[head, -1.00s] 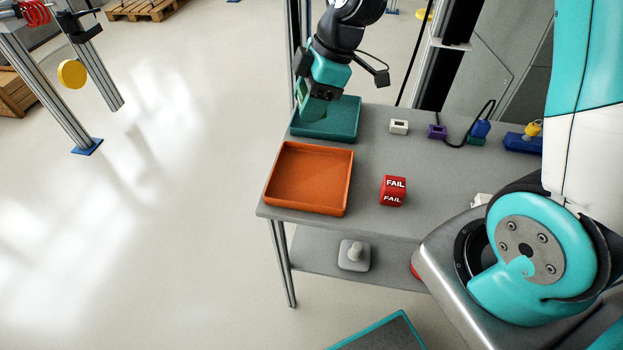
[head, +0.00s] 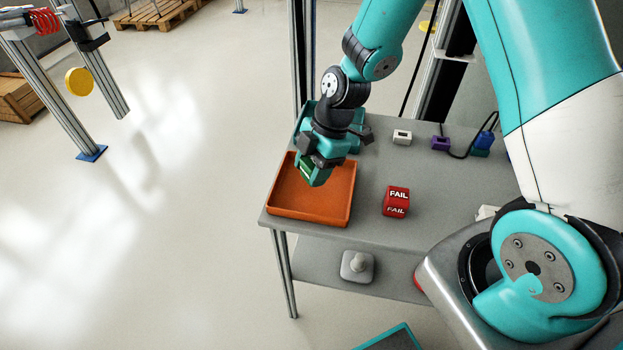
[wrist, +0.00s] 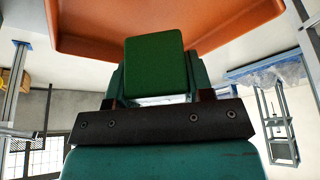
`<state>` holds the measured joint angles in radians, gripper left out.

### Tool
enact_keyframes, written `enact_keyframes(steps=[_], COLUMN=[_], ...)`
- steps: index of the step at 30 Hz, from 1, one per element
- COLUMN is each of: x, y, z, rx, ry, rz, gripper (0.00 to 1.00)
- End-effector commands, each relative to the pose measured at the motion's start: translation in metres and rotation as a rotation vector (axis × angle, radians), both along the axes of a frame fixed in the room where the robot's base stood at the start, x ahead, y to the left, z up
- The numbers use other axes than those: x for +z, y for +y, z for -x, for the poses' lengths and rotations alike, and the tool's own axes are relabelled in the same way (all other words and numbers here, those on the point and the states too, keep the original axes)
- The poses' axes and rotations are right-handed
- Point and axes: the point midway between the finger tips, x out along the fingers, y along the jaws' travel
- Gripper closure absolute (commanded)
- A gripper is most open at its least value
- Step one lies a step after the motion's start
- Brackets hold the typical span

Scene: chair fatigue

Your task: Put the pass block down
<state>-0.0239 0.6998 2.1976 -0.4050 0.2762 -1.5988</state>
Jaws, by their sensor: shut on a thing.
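The green pass block (head: 306,171) is between the fingers of my gripper (head: 314,176) in the head view. The block also fills the middle of the wrist view (wrist: 155,68), and its lettering is not visible there. My gripper is shut on it and holds it over the orange tray (head: 335,215). The tray's orange rim (wrist: 90,42) shows behind the block in the wrist view. I cannot tell how high the block is above the tray floor. A red block marked FAIL (head: 396,201) sits on the grey table to the right of the tray.
The teal tray behind is mostly hidden by my arm. The grey table (head: 430,180) is bare around the red block.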

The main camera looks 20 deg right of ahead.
Motion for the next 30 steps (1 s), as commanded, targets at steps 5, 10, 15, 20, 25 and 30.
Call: enact_keyframes(steps=[5,10,15,20,25,30], x=[-0.024,-0.039,-0.039,-0.043,-0.041,-0.041], y=[0.0,0.0,0.0,0.0,0.0,0.0], z=[0.001,0.0,0.0,0.0,0.0,0.0], rx=[0.001,0.0,0.001,0.0,0.0,0.0], ry=[0.005,0.001,-0.001,0.0,0.0,0.0], rz=[0.001,0.001,0.001,0.001,0.001,0.001], gripper=[0.77,0.77,0.77,0.77,0.27,0.27])
